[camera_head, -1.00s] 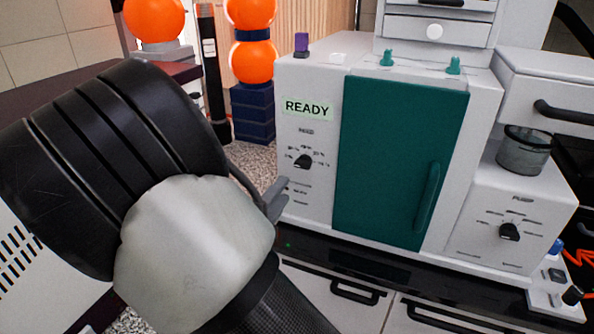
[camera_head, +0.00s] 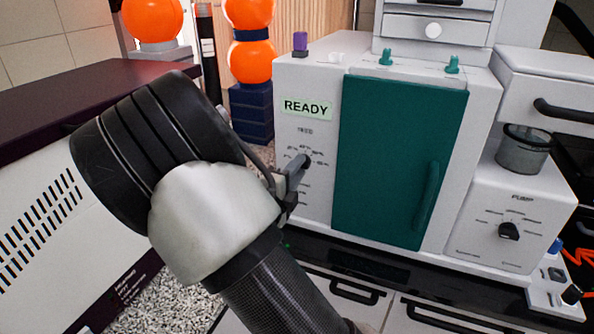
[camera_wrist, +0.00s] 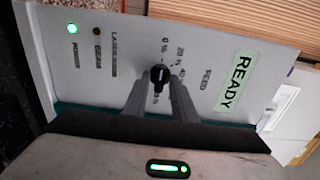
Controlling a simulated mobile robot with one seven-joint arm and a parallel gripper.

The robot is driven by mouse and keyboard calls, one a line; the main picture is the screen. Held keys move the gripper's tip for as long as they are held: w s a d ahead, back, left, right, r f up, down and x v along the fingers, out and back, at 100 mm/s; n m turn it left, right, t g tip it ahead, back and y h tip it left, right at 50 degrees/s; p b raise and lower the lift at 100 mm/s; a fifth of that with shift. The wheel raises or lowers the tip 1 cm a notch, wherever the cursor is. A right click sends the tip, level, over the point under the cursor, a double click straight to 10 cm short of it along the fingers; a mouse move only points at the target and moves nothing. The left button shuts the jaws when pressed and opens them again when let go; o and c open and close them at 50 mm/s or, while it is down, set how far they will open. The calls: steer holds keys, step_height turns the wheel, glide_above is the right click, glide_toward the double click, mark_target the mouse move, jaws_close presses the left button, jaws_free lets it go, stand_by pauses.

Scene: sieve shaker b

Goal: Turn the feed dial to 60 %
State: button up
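The feed dial is a small black knob on the light grey panel, below the green READY label (camera_head: 305,107). In the wrist view the feed dial (camera_wrist: 160,75) sits between the fingertips of my gripper (camera_wrist: 159,84), one finger on each side. The fingers look spread with little room around the knob; whether they touch it is unclear. In the head view my gripper (camera_head: 296,168) is at the panel and hides most of the dial.
A teal door (camera_head: 398,160) with a handle is right of the panel. A second black dial (camera_head: 509,231) marked PUMP is on the unit at far right, under a grey cup (camera_head: 523,148). A dark-topped white machine (camera_head: 45,210) stands left of my arm. Orange spheres (camera_head: 250,60) stand behind.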

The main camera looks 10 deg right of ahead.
jaws_close()
steer(key=shift+m, duration=0.4)
steer(key=m+b, duration=2.2)
steer(key=m, duration=0.3)
steer(key=shift+f+m, duration=0.15)
steer(key=shift+m, duration=0.25)
